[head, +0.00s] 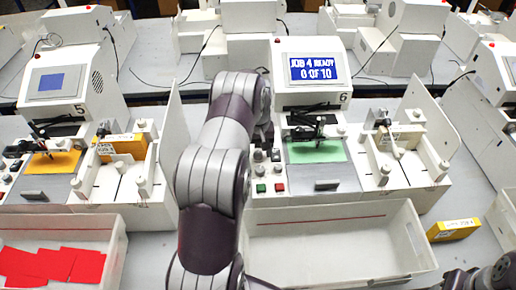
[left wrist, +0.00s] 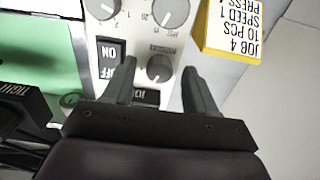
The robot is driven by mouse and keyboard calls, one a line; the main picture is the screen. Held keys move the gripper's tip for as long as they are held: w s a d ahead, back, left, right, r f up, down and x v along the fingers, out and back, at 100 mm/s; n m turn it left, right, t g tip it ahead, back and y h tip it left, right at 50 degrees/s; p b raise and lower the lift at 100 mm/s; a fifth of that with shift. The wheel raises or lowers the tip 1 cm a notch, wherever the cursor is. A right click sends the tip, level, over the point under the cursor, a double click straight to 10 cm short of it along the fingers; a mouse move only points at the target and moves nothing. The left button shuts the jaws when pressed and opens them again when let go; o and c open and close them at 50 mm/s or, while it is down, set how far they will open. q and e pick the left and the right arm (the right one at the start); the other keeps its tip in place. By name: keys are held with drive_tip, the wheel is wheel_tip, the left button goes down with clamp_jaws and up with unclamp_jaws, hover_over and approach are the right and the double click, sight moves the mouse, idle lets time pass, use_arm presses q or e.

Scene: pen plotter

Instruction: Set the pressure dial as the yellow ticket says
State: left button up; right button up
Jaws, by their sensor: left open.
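My left gripper (left wrist: 160,68) is open, its fingers on either side of a small grey knob (left wrist: 160,69) on the machine's control panel. I cannot tell whether they touch it. Two larger dials with number marks sit beyond it: one dial (left wrist: 170,12) and another dial (left wrist: 102,8), both cut by the frame's top edge. The small lettering does not show clearly which is the pressure dial. A yellow ticket (left wrist: 229,28) reads JOB 4, 10 PCS, SPEED 1 and PRESS; I cannot read its pressure value. In the head view my left gripper (head: 264,138) is at machine 6's panel, partly hidden.
Machine 6's screen (head: 318,68) reads JOB 4 READY, 0 OF 10. Green paper (head: 316,152) lies on its bed. An ON/OFF switch (left wrist: 106,50) is close to my left finger.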

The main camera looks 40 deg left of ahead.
use_arm(q)
drive_tip(key=shift+f, duration=0.15)
drive_tip(key=shift+w+f, duration=0.1)
drive_tip(key=shift+c, duration=1)
drive_tip(key=c, duration=0.9)
drive_tip(key=shift+o, duration=0.2)
drive_tip(key=m+b, duration=0.1)
drive_tip(key=m, duration=0.2)
drive_tip(key=shift+m+b, duration=0.35)
drive_tip(key=shift+m, duration=0.05)
drive_tip(key=m+b, duration=0.1)
drive_tip(key=m, duration=0.3)
drive_tip(key=shift+m, duration=0.7)
